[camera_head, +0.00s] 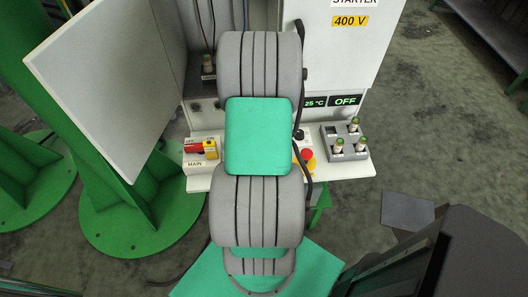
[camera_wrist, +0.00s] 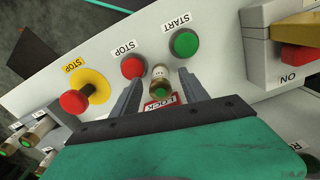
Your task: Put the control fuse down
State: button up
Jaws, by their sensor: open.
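A fuse (camera_wrist: 159,82) with a pale body, brass cap and green end is in the wrist view, between the two fingers of my gripper (camera_wrist: 160,78). The fingers are apart, with a gap to the fuse on each side. The fuse is by a red LOCK label (camera_wrist: 161,103) on the pale control panel (camera_wrist: 225,75), below the red STOP and green START buttons. I cannot tell whether its far end touches the panel. In the head view my arm hides the gripper and this fuse.
A grey tray (camera_head: 329,129) with several green-ended fuses sits on the shelf's right side. Another fuse (camera_head: 208,65) is inside the open cabinet. A yellow-collared emergency stop (camera_wrist: 75,101), a red-and-yellow main switch (camera_head: 200,147) and the cabinet door (camera_head: 100,80) are close by.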

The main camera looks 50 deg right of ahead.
jog(key=shift+c, duration=0.3)
grip_shut()
dwell(0.3)
